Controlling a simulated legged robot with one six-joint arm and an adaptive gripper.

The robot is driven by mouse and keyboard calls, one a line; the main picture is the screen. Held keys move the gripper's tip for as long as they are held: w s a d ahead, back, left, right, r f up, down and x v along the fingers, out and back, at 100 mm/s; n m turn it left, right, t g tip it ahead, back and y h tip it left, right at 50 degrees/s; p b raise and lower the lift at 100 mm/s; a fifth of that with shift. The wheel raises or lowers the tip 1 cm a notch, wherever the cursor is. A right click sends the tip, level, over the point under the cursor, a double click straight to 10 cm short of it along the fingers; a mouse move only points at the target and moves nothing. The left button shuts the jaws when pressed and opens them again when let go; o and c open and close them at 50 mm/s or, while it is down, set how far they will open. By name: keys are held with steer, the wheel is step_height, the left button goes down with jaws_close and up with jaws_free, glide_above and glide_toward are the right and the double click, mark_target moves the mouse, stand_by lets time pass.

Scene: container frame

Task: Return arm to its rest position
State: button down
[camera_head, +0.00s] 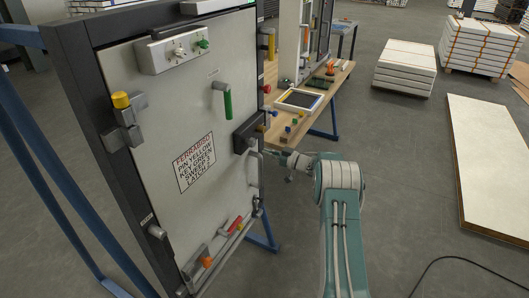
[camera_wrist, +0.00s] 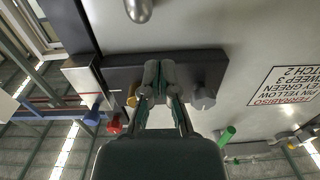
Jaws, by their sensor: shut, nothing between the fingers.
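My teal arm reaches left across the head view to the right edge of the upright grey panel (camera_head: 170,110). My gripper (camera_head: 272,153) is at that edge, just below a dark block (camera_head: 243,131), partly hidden and small there. In the wrist view my gripper (camera_wrist: 159,75) has its fingers together with nothing held. The fingers overlap the dark block (camera_wrist: 120,75) in the picture; I cannot tell whether they touch it. A grey knob (camera_wrist: 204,98) on the block is just right of the fingers.
The panel carries a sign (camera_head: 194,162), a green-handled lever (camera_head: 222,100), a yellow-topped latch (camera_head: 121,101) and an orange-gripped lever (camera_head: 204,257). A wooden workbench (camera_head: 340,77) stands behind. Pallet stacks (camera_head: 405,67) are at the back right.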

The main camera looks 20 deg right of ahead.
steer(key=v, duration=0.8)
steer(key=w+a+r+m+t+h, duration=0.1)
steer(key=w+r+h, duration=0.15)
steer(key=r, duration=0.55)
steer(key=w+a+r+m+t+h, duration=0.2)
steer(key=r+h, duration=0.2)
steer(key=r, duration=0.3)
steer(key=s+a+r+m+g+h, duration=0.1)
steer(key=s+a+r+m+h, duration=0.25)
steer(key=s+r+h, duration=0.6)
steer(key=s+a+r+m+g+y, duration=0.1)
steer(key=s+a+g, duration=0.15)
steer(key=s, duration=0.45)
steer(key=s+a+r+m+g, duration=0.1)
steer(key=s+a+r+g, duration=0.1)
steer(key=s+a, duration=0.3)
steer(key=s+a+f+g+y, duration=0.1)
steer(key=s+a+f, duration=0.1)
steer(key=s, duration=0.6)
steer(key=s+a+f+g+y, duration=0.1)
steer(key=s+a+f+g, duration=0.1)
steer(key=s, duration=0.7)
steer(key=s+a+f+g+y, duration=0.1)
steer(key=s+a+f, duration=0.3)
steer(key=s, duration=0.4)
steer(key=shift+s+a+g, duration=0.25)
steer(key=shift+a+g, duration=0.3)
steer(key=shift+g, duration=0.2)
